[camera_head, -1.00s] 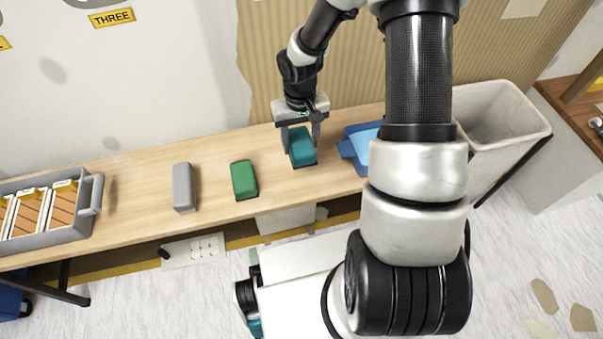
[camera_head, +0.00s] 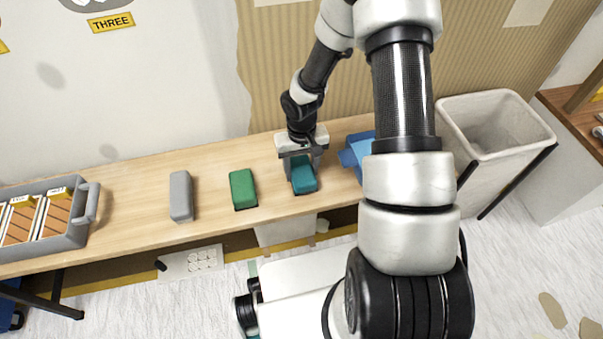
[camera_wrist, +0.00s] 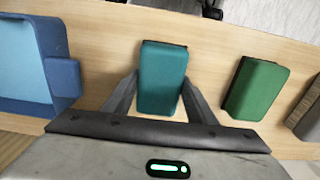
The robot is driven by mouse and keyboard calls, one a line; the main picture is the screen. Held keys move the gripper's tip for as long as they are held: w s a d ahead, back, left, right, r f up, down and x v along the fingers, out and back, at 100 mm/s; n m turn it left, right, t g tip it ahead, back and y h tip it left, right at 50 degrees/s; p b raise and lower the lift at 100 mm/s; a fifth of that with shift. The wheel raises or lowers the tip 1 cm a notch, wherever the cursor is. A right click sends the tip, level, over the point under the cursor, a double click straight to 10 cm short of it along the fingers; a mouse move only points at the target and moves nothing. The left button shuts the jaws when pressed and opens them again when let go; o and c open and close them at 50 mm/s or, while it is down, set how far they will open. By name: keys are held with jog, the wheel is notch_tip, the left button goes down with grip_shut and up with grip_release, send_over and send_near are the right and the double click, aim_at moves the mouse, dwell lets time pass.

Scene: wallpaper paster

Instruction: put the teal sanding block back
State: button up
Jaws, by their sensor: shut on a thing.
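The teal sanding block (camera_head: 304,178) is on the wooden table, between the green block and the blue tray in the head view. It also shows in the wrist view (camera_wrist: 161,76), upright between the two fingers. My gripper (camera_head: 302,170) is low at the table and shut on the teal block, with a finger at each side of it. In the wrist view my gripper (camera_wrist: 160,100) covers the block's lower sides. I cannot tell whether the block's underside touches the table.
A green block (camera_head: 243,189) and a grey block (camera_head: 181,196) stand to the left. A blue tray (camera_wrist: 62,78) is close on the other side. A grey crate (camera_head: 70,238) is at the table's far left. A white bin (camera_head: 490,125) stands right of the table (camera_head: 212,196).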

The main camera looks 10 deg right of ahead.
jog(key=shift+f, duration=0.6)
jog(key=o, duration=1.1)
